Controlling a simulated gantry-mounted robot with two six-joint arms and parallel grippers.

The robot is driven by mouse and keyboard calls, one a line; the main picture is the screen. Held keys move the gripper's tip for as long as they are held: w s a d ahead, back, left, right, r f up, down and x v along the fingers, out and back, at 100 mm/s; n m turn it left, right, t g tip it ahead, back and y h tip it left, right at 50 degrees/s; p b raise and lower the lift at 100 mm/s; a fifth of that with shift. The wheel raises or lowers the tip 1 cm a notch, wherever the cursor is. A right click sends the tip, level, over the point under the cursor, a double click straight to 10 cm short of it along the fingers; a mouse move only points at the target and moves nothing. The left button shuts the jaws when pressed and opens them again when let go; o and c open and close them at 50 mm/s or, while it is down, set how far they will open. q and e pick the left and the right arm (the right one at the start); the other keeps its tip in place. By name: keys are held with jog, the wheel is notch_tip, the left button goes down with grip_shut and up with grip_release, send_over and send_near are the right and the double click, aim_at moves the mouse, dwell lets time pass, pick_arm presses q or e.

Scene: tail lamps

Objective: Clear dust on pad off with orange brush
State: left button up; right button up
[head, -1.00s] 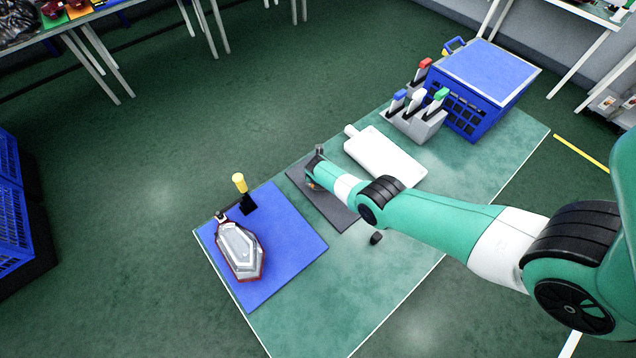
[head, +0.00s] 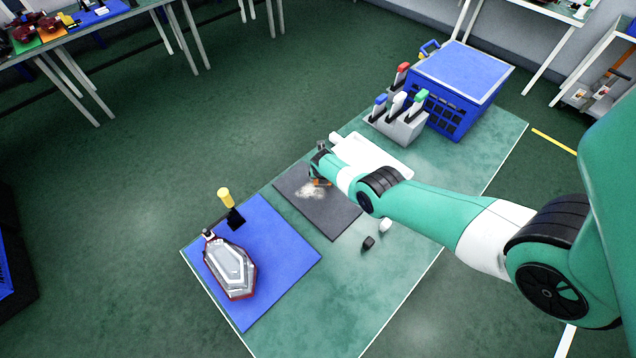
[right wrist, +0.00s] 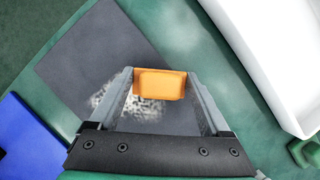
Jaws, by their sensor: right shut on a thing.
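The dark grey pad (head: 333,218) lies flat on the green table, between the blue mat and a white tray. A pale patch of dust (head: 308,190) lies on it, toward its far left part; the dust also shows in the right wrist view (right wrist: 108,97). My right gripper (right wrist: 161,84) is shut on the orange brush (right wrist: 160,84), which sits between the fingertips over the pad and partly hides the dust. In the head view the orange brush (head: 321,183) shows just below my right gripper. I cannot tell whether it touches the pad. My left gripper is not in view.
The white tray (head: 385,158) lies right of the pad. A tool rack (head: 398,128) and blue crate (head: 470,75) stand beyond. Small black (head: 368,243) and white (head: 386,226) pieces lie nearby.

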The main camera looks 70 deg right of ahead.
jog(key=shift+s+d, duration=0.15)
jog(key=shift+s, duration=0.05)
jog(key=shift+w+d+f+b, duration=0.15)
jog(key=shift+w+f+b, duration=0.1)
jog(key=shift+b, duration=0.35)
jog(key=shift+w+d+b, duration=0.1)
jog(key=shift+w+b, duration=0.05)
jog(key=shift+b, duration=0.15)
jog(key=shift+c, duration=0.6)
jog(key=shift+w+d+r, duration=0.15)
jog(key=shift+r, duration=0.1)
jog(key=shift+w+a, duration=0.2)
jog(key=shift+a, duration=0.15)
jog(key=shift+w+a+p, duration=0.25)
jog(key=shift+w+a, duration=0.15)
jog(key=shift+a, duration=0.3)
jog(key=shift+w+a+p, duration=0.25)
jog(key=shift+w+a, duration=0.1)
jog(key=shift+a, duration=0.35)
jog(key=shift+w+a+f, duration=0.1)
jog(key=shift+w+a, duration=0.2)
jog(key=shift+a, duration=0.3)
jog(key=shift+w+a, duration=0.3)
jog(key=shift+a, duration=0.35)
jog(key=shift+w+a+f, duration=0.1)
jog(key=shift+w+a, duration=0.2)
jog(key=shift+a, duration=0.3)
